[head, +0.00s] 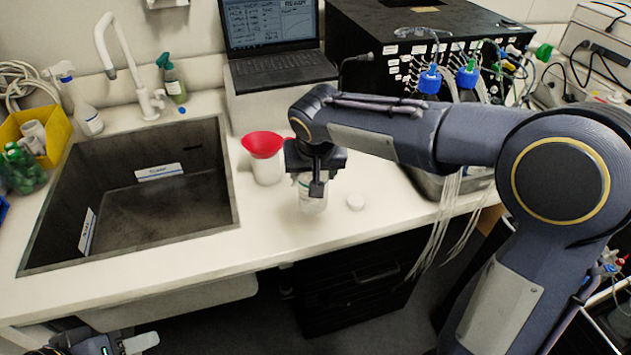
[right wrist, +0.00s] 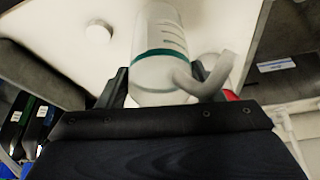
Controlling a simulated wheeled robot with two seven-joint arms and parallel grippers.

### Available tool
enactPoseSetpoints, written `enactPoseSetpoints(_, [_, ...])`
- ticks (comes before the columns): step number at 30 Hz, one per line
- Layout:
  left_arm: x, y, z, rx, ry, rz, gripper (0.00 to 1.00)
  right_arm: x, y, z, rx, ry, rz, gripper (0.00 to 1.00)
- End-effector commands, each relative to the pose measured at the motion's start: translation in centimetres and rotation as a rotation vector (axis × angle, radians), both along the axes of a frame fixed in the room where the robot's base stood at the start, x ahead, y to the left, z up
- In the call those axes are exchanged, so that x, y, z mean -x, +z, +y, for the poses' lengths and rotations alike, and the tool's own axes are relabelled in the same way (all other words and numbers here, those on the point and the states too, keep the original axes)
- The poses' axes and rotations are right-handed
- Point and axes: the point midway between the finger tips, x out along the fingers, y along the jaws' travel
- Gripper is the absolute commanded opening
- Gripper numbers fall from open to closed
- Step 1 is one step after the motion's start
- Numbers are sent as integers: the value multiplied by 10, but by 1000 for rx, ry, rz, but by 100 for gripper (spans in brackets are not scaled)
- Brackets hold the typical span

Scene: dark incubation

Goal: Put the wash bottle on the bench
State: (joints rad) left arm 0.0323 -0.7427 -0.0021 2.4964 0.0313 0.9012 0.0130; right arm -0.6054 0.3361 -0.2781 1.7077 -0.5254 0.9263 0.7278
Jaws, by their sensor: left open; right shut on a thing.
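The wash bottle (head: 313,199) is white and translucent, upright over the bench (head: 260,222) near its front edge. I cannot tell whether its base touches the bench. My right gripper (head: 316,183) is shut on it from above and hides its upper part. In the right wrist view the wash bottle (right wrist: 157,45) shows a teal band, level marks and a bent pale spout between the fingers of the right gripper (right wrist: 160,88). My left gripper (head: 120,346) is open and empty at the bottom left, below the bench front, partly cut off.
A white container with a red funnel (head: 263,145) stands just left of the wash bottle. A small white cap (head: 356,202) lies to its right. The sink (head: 135,200) opens at the left. A laptop (head: 272,45) and a black box (head: 400,45) with tubing stand behind.

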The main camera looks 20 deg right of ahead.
Motion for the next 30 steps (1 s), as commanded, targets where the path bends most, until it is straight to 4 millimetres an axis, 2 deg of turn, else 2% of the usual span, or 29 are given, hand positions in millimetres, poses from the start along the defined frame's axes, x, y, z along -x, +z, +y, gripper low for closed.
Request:
enactPoseSetpoints(5, [0, 2, 0, 0, 0, 0, 47, -8, -15, -8, 2, -1, 2, 11])
enactPoseSetpoints(10, [0, 1, 0, 0, 0, 0, 47, -8, -38, -7, 1, 1, 0, 11])
enactPoseSetpoints(23, [0, -4, 0, 0, 0, 0, 47, -8, -46, -7, -1, 0, -2, 11])
enactPoseSetpoints(24, [0, -2, 0, 0, 0, 0, 47, -7, -45, -7, 0, 0, 0, 66])
enactPoseSetpoints(28, [0, -1, 0, 0, 0, 0, 47, -7, -45, -7, 0, 0, 0, 82])
enactPoseSetpoints(30, [0, -1, 0, 0, 0, 0, 47, -7, -45, -7, 0, 0, 0, 82])
